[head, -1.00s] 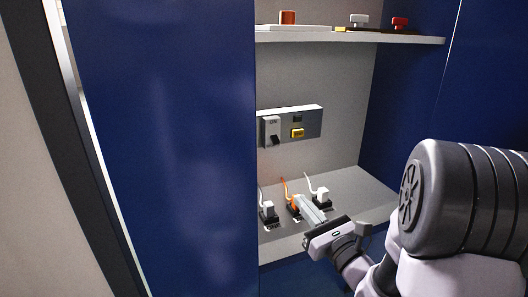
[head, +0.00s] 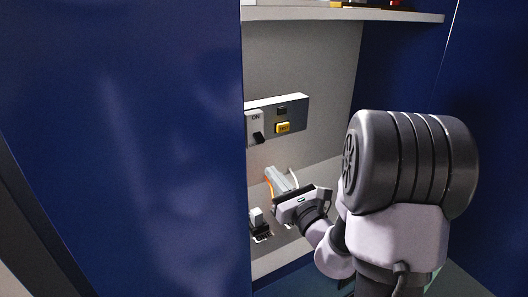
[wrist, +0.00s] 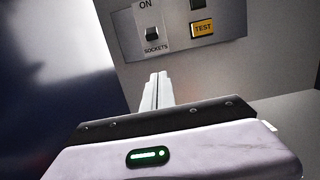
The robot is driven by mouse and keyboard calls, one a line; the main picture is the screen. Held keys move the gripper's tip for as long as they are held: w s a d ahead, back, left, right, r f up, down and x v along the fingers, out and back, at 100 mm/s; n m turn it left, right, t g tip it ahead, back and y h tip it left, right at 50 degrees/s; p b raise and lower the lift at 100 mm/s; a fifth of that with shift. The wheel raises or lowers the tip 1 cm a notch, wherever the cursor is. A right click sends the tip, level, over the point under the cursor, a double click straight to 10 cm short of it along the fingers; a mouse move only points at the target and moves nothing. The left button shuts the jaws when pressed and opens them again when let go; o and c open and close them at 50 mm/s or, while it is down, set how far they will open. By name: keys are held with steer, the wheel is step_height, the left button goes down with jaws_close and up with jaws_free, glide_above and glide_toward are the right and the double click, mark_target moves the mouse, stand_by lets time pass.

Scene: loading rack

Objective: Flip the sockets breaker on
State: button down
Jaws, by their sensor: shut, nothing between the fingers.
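The sockets breaker (head: 254,123) is a pale plate on the grey wall panel, with "ON" at its top. In the wrist view the breaker (wrist: 146,18) shows "SOCKETS" at its bottom. Its black lever (wrist: 152,35) sits low on the plate, just above that word, away from "ON". It also shows low in the head view (head: 259,138). My gripper (wrist: 159,76) has its two pale fingers together with nothing between them. In the head view my gripper (head: 270,171) is below the panel, its fingertips apart from the lever.
A yellow TEST button (head: 284,127) sits right of the breaker, below a small dark window (head: 281,111). A plug (head: 257,217) stands on the lower shelf, with cords near my fingers. A blue panel (head: 125,150) borders the left. An upper shelf (head: 340,14) runs above.

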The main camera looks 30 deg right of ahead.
mark_target(259, 138)
steer(key=w+r, duration=0.4)
steer(key=w, duration=0.1)
steer(key=shift+w+r+b, duration=0.15)
steer(key=shift+r+b, duration=0.1)
steer(key=shift+b, duration=0.2)
steer(key=shift+r, duration=0.1)
